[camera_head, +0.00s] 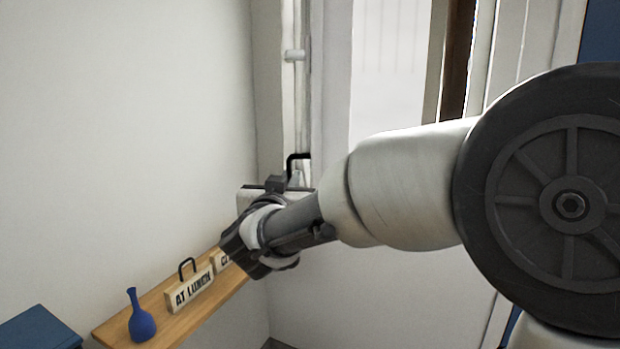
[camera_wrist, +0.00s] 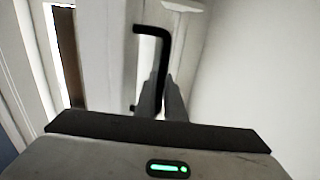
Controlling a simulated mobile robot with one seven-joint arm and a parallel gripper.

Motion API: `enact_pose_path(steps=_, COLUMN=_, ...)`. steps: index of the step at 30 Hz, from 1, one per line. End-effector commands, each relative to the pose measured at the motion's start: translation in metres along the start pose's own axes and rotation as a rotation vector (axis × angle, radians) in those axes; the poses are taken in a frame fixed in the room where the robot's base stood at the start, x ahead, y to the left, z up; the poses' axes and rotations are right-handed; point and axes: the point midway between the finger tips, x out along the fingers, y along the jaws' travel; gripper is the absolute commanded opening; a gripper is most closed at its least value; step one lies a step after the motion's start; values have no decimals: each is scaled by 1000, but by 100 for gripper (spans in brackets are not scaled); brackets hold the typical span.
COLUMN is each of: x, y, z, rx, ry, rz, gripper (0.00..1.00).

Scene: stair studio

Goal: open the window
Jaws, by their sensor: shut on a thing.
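The window (camera_head: 388,70) has a pale frame and a bright pane, in the upper middle of the head view behind my arm. Its black, bent handle (camera_head: 299,156) shows just above my gripper (camera_head: 297,180) at the frame's left side. In the wrist view the handle (camera_wrist: 152,29) runs across and then down between the fingers of my gripper (camera_wrist: 164,98). The fingers are shut on its lower part. The exact contact is partly hidden by the fingers. I cannot tell whether the window stands ajar.
A wooden shelf (camera_head: 108,333) on the left wall lies below my gripper. It carries a blue vase (camera_head: 141,318) and an "AT LUNCH" sign (camera_head: 190,290), with another sign partly hidden behind my wrist. A blue box-like piece (camera_head: 40,330) stands at lower left.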

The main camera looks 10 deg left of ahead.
Motion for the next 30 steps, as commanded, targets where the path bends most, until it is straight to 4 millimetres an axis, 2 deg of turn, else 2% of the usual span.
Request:
enact_pose_path(steps=10, x=2, y=1, z=-3, rx=-2, ry=8, rz=5, gripper=0)
enact_pose_path(steps=11, x=2, y=1, z=-3, rx=-2, ry=8, rz=5, gripper=12)
enact_pose_path(steps=12, x=2, y=1, z=-3, rx=-1, ry=8, rz=5, gripper=17)
enact_pose_path(steps=21, x=0, y=0, z=-2, rx=-1, ry=5, rz=3, gripper=17)
enact_pose_path(steps=26, x=-18, y=-1, z=-3, rx=-1, ry=5, rz=1, gripper=17)
enact_pose_path(steps=30, x=-47, y=-1, z=-4, rx=-2, ry=6, rz=0, gripper=17)
